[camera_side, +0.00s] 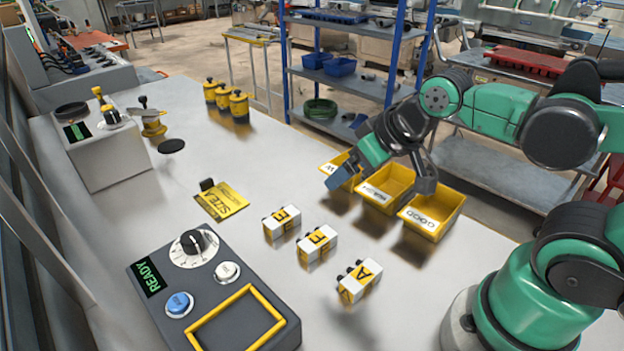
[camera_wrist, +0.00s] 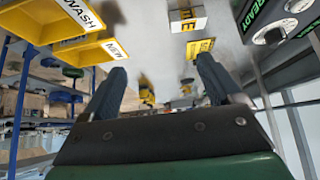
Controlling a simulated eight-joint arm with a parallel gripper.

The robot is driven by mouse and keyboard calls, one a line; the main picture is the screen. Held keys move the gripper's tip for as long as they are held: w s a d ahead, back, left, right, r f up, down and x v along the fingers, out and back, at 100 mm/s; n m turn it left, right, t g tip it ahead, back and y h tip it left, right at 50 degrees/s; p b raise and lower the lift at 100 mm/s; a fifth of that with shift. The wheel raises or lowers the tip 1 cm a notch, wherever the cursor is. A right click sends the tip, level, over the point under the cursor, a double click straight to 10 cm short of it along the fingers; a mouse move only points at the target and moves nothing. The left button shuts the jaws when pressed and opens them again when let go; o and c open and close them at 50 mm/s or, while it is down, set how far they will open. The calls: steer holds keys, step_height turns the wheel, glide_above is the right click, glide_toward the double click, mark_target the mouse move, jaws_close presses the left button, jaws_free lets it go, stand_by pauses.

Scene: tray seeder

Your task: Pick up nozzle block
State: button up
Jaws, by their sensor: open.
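Three white nozzle blocks with yellow lettered faces and dark nozzles sit on the grey bench in the side view: one at the left (camera_side: 282,222), one in the middle (camera_side: 317,243) and one nearer the front (camera_side: 359,280). One block (camera_wrist: 187,20) shows at the top of the wrist view. My gripper (camera_side: 380,183) is raised over the yellow bins, behind and right of the blocks. Its two fingers (camera_wrist: 160,68) are spread wide in the wrist view, with nothing between them. It touches no block.
Yellow bins stand in a row at the bench's right edge: left (camera_side: 343,170), WASH (camera_side: 388,187) and GOOD (camera_side: 432,212). A dark control box (camera_side: 215,290) reading READY has a dial, buttons and a yellow frame. A yellow plate (camera_side: 222,201) lies left of the blocks.

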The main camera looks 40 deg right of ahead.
steer(key=shift+o, duration=0.6)
steer(key=g, duration=0.7)
glide_above(356, 269)
steer(key=shift+m, duration=0.3)
steer(key=f, duration=0.6)
steer(key=shift+w+f, duration=0.3)
steer(key=shift+s+f, duration=0.3)
steer(key=shift+f, duration=2.7)
steer(key=c, duration=1.1)
